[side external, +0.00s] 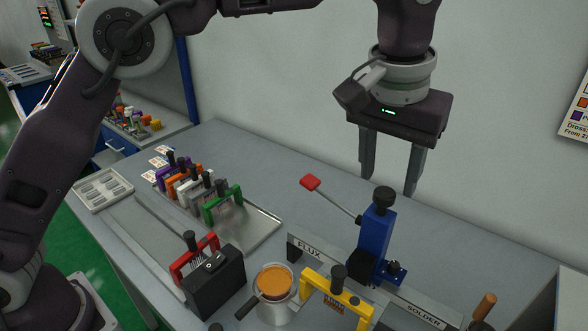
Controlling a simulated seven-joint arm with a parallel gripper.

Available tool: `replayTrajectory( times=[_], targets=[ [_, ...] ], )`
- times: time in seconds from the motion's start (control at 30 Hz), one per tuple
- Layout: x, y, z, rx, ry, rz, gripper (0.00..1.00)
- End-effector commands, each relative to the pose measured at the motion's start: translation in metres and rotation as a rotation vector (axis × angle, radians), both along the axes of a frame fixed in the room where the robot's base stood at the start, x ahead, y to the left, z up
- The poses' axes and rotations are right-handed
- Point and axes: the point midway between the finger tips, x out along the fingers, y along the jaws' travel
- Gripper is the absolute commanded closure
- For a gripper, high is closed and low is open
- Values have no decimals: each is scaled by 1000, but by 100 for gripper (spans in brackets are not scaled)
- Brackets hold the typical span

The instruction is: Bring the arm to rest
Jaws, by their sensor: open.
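My gripper (391,175) hangs in the air in the upper right of the view, pointing down. Its two fingers are apart with nothing between them. It is above and behind the blue upright fixture (375,235), clear of it and of the bench (290,165). My arm reaches over from the left side of the view.
A metal tray (262,234) holds several coloured clamp-like tools, including a green one (222,206). A red-handled tool stands by a black box (214,283). A pot with orange contents (273,284) and a yellow-handled tool (336,298) stand at the front. A red-tipped lever (311,183) sticks up below my gripper.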

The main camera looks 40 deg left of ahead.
Motion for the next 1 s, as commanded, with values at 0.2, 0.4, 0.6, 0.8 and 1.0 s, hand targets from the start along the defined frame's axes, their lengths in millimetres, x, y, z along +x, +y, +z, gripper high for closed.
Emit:
replayTrajectory(
  times=[0.2, 0.4, 0.6, 0.8, 1.0],
  targets=[
    [1, 0, 19, 1, -1, 1, 51],
    [0, 0, 22, 1, 0, 0, 51],
    [-2, 16, 33, -8, -8, 4, 51],
    [-55, 127, 88, -60, -80, 14, 51],
    [-175, 221, 71, -58, -199, 7, 51]
  ],
)
